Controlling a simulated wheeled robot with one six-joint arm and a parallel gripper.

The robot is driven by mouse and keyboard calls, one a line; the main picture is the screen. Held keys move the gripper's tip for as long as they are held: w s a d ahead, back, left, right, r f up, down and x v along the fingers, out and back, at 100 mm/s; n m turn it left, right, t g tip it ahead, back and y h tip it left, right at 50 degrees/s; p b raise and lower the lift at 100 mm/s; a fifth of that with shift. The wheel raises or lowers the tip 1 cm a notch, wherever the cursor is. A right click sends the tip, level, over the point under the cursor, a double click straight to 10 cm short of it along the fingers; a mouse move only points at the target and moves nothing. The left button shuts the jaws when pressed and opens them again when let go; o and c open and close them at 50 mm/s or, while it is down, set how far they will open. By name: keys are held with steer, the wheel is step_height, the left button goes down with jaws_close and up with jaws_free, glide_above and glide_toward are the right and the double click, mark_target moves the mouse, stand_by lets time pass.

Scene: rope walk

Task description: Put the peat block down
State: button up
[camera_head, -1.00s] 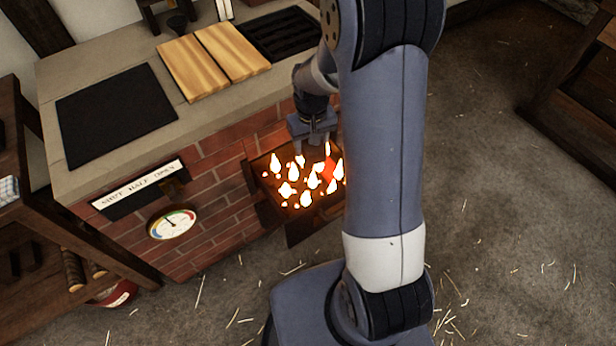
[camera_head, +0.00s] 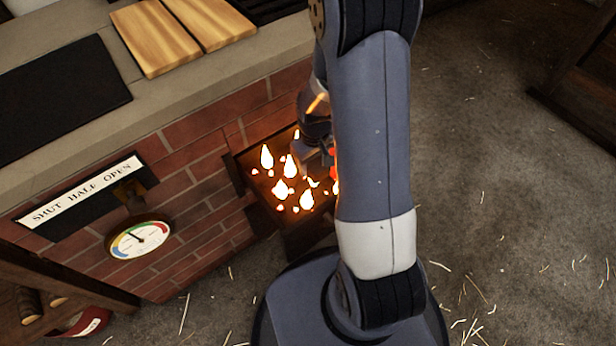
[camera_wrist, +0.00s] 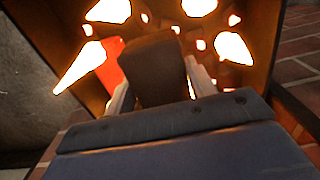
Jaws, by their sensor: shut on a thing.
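The peat block (camera_wrist: 157,68) is a dark brown block in the wrist view, held between the two pale fingers of my gripper (camera_wrist: 160,92). Beyond it are bright flames and glowing embers in the open firebox (camera_head: 264,208), set in the brick front of the stove. In the head view my gripper (camera_head: 322,160) is at the firebox mouth, partly behind my arm. The block cannot be made out there. The wrist view does not show clearly whether the block touches the firebox floor.
A dial gauge (camera_head: 139,237) and a plate reading SHUT HALF OPEN (camera_head: 82,192) are on the brick front, left of the firebox. Wooden boards (camera_head: 154,38) and a black plate (camera_head: 60,98) lie on top. The straw-strewn floor (camera_head: 490,200) at right is clear.

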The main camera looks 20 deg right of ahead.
step_height(320, 180, down, 8)
steer(key=shift+f+b, duration=0.1)
steer(key=shift+b, duration=0.9)
steer(key=shift+f, duration=0.1)
steer(key=o, duration=0.8)
step_height(320, 180, up, 12)
steer(key=p, duration=0.3)
steer(key=shift+r+p, duration=0.2)
steer(key=shift+p, duration=0.2)
